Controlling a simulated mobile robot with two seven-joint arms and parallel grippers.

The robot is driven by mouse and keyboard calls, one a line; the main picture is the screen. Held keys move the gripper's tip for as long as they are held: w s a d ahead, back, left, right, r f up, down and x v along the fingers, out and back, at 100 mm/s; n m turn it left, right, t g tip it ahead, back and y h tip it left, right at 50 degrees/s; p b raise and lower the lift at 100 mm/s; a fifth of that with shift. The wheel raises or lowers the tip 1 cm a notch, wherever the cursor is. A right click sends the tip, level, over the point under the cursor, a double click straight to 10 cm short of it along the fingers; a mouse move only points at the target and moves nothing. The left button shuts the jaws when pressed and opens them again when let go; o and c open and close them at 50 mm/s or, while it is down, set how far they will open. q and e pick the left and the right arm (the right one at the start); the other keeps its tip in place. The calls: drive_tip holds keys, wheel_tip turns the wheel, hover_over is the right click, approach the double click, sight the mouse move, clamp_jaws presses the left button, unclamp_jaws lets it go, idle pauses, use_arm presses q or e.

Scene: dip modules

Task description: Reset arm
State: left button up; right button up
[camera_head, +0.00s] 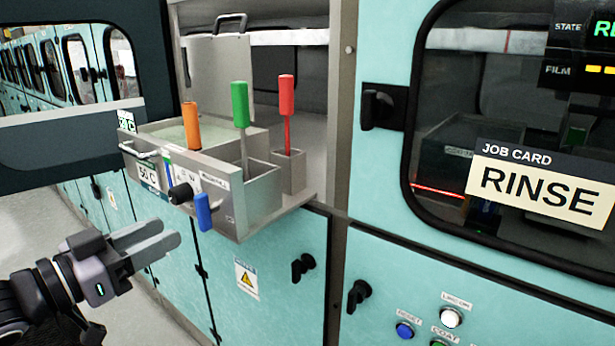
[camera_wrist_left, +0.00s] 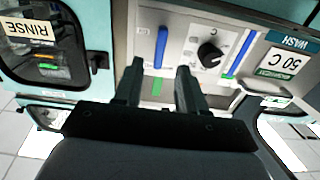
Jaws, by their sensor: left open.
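My left gripper (camera_head: 146,243) is open and empty in the head view. It hangs in front of the teal cabinets, to the lower left of the metal bath unit (camera_head: 262,206). In the left wrist view its two fingers (camera_wrist_left: 160,82) stand apart with nothing between them. Beyond them is the bath's front panel, with a blue lever (camera_wrist_left: 161,47) and a black knob (camera_wrist_left: 209,54). The same blue lever (camera_head: 203,212) and black knob (camera_head: 180,193) show in the head view. My right gripper is in neither view.
Orange (camera_head: 191,126), green (camera_head: 240,104) and red (camera_head: 287,95) handles stand up from the bath unit. A window door with a RINSE job card (camera_head: 540,190) is at right. Coloured buttons (camera_head: 404,330) sit below it. Open floor (camera_head: 30,235) lies at left.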

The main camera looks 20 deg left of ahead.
use_arm(q)
drive_tip(key=s+a+f+n+g+y, duration=0.1)
drive_tip(key=s+a+f+n+y, duration=0.15)
drive_tip(key=f, duration=0.85)
drive_tip(key=s+a+f+n+g+y, duration=0.1)
drive_tip(key=a+f+y, duration=0.15)
drive_tip(key=f, duration=0.85)
drive_tip(key=s+d+f+g, duration=0.2)
drive_tip(key=s+d+f, duration=0.2)
drive_tip(key=d+f, duration=0.4)
drive_tip(key=s+d+f+m+g, duration=0.1)
drive_tip(key=s+d+f, duration=0.3)
drive_tip(key=d+f, duration=0.5)
drive_tip(key=shift+d+g, duration=0.15)
drive_tip(key=shift+g, duration=0.45)
